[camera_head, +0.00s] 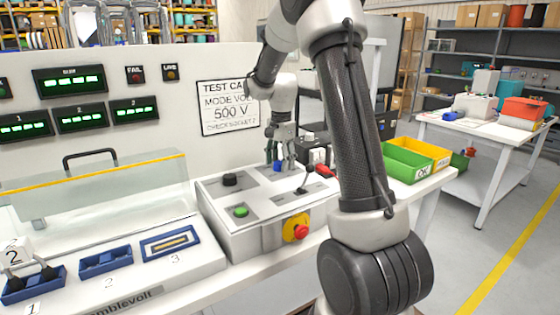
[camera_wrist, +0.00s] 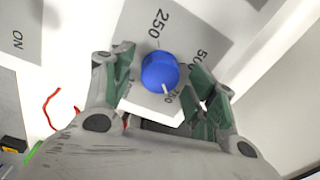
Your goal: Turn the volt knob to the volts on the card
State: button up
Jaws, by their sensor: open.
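The test card (camera_head: 228,108) on the back wall panel reads "500 V", with its right edge partly covered by my arm. The blue volt knob (camera_wrist: 160,70) sits on the tester's top plate and shows small in the head view (camera_head: 277,167). Labels 250 and 500 are readable around it, and a label like 750 is partly hidden. Its white pointer mark faces down in the wrist view, towards that partly hidden label, not 500. My gripper (camera_wrist: 165,82) is open above the knob, one green-padded finger on each side. I cannot tell whether either finger touches it.
A clear cover (camera_head: 95,190) and several blue sockets stand left. Green and yellow bins (camera_head: 408,160) stand right.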

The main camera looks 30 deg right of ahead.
jog(key=shift+r, duration=0.1)
notch_tip(320, 180, up, 12)
jog(key=shift+s, duration=0.25)
dwell(0.5)
